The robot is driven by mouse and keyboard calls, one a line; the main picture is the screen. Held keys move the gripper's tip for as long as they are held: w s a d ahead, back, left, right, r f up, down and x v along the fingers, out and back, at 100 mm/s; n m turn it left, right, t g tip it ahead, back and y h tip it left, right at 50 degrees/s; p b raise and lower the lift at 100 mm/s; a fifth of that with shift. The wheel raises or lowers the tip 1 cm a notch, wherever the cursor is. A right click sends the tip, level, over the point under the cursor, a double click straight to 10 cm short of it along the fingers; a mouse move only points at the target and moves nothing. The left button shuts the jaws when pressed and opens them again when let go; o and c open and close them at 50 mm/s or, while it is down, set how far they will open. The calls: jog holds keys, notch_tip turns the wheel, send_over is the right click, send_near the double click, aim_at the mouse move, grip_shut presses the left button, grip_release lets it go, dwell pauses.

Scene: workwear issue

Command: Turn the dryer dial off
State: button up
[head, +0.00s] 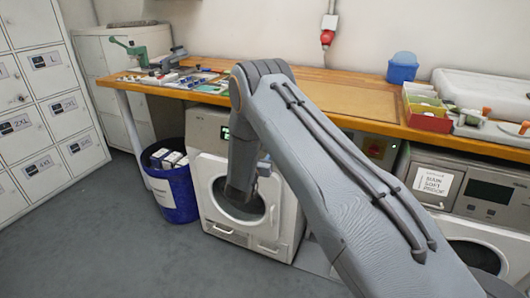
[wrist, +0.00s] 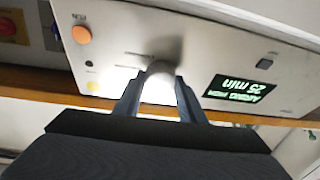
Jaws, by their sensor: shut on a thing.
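The dryer (head: 208,185) is a white front-loading machine under the wooden counter in the head view, partly hidden by my arm. Its control panel (wrist: 125,40) fills the upper wrist view, appearing upside down. My gripper (wrist: 160,88) is shut on the dial, one finger on each side. A lit green display (wrist: 240,90) next to it reads 25 min. An orange button (wrist: 81,34) marked RUN is on the panel too. The dial and my gripper's fingers are hidden in the head view.
A blue bin (head: 172,190) stands left of the dryer. A second machine (head: 480,200) is at the right. The counter (head: 330,92) above carries tools, trays and a blue tub (head: 402,68). Lockers (head: 40,100) line the left. The grey floor in front is clear.

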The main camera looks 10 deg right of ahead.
jog(key=m+b, duration=0.1)
jog(key=m, duration=0.1)
jog(key=m+g+h+b, duration=0.1)
jog(key=m, duration=0.2)
jog(key=shift+w+a+h, duration=0.15)
jog(key=shift+a+h, duration=0.05)
jog(key=shift+h, duration=0.1)
jog(key=shift+m+g+h+b, duration=0.55)
jog(key=shift+m+b, duration=0.25)
jog(key=shift+m, duration=1.2)
jog(key=shift+a+m, duration=0.1)
jog(key=shift+m, duration=0.2)
jog(key=o, duration=1)
jog(key=shift+o, duration=0.2)
